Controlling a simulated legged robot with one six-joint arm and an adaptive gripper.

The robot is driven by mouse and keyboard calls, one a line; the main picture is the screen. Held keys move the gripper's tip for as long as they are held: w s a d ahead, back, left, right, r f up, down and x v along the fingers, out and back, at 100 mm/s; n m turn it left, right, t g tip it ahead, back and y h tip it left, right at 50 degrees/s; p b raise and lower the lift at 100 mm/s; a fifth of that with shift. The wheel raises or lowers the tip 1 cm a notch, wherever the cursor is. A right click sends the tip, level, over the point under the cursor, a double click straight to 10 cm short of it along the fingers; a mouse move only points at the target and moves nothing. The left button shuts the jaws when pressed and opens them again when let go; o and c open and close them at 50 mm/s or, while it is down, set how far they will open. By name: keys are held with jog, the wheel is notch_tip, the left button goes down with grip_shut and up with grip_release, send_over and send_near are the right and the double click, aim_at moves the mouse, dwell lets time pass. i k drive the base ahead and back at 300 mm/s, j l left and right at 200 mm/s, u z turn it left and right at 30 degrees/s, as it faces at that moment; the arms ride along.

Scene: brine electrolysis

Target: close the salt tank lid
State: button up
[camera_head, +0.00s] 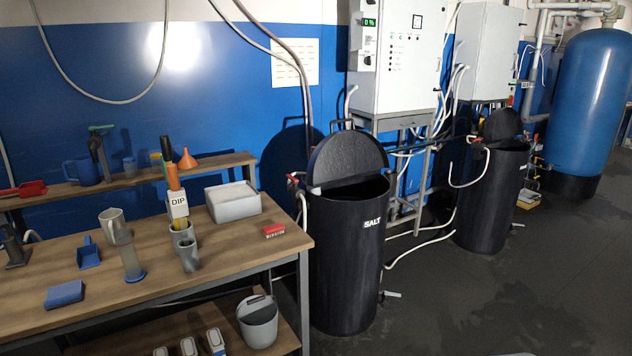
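The salt tank (345,265) is a tall black cylinder with a white "SALT" label. It stands on the floor right of the workbench. Its round black lid (348,158) is hinged at the rim and stands raised, tilted up toward the back, with a handle (341,126) showing at the top behind it. The dark opening of the tank shows in front of the lid, and its contents cannot be made out. My gripper is not in view.
A workbench (185,265) with cups, a white box (232,201) and tools stands close on the left. A control cabinet (397,60) is behind the tank. A second black tank (492,200) and loose hoses are to the right. Floor at the front right is clear.

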aim_at(342, 153)
jog(key=i, duration=0.8)
jog(key=i+l, duration=0.2)
jog(key=i, duration=0.25)
jog(key=i+l, duration=0.2)
jog(key=i, duration=0.2)
jog(key=i+l+u, duration=0.1)
jog(key=i, duration=0.35)
jog(key=l, duration=0.1)
